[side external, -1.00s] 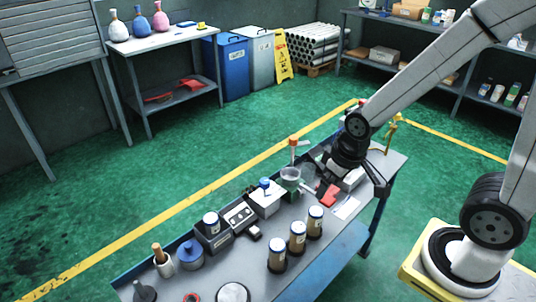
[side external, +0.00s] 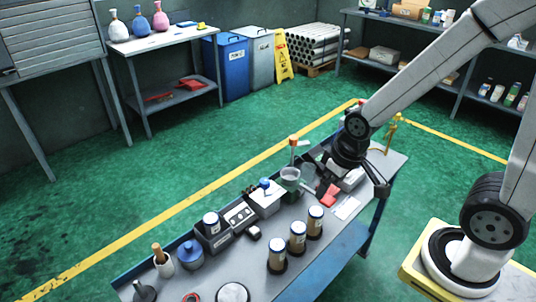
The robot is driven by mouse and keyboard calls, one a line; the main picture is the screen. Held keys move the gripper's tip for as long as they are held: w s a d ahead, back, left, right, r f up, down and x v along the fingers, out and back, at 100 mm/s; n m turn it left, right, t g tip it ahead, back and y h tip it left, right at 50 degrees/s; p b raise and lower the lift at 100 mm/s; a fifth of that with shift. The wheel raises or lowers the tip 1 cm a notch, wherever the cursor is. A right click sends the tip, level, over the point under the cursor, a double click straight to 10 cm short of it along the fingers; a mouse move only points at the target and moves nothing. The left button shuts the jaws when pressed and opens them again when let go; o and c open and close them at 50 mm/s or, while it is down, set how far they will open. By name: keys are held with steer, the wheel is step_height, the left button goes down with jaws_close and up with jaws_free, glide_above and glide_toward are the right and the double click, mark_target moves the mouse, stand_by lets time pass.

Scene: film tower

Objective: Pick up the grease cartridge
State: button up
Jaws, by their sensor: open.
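My gripper (side external: 352,186) is over the far right end of the workbench, pointing down, with its jaws spread apart. I cannot clearly single out a grease cartridge. A red object (side external: 330,196) lies close to the left finger. A pale box (side external: 352,178) sits under the gripper, partly hidden.
A yellow stand (side external: 393,132) is at the far end.

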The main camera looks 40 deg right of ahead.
stand_by(0.4)
steer(key=n+g, duration=0.2)
steer(key=n, duration=1.4)
glide_above(277, 245)
steer(key=f, duration=1.5)
steer(key=shift+d, duration=0.3)
steer(key=shift+a+f+n+g, duration=0.3)
steer(key=shift+f+n, duration=0.2)
steer(key=shift+n, duration=0.2)
steer(key=shift+f, duration=0.1)
steer(key=shift+f, duration=1.2)
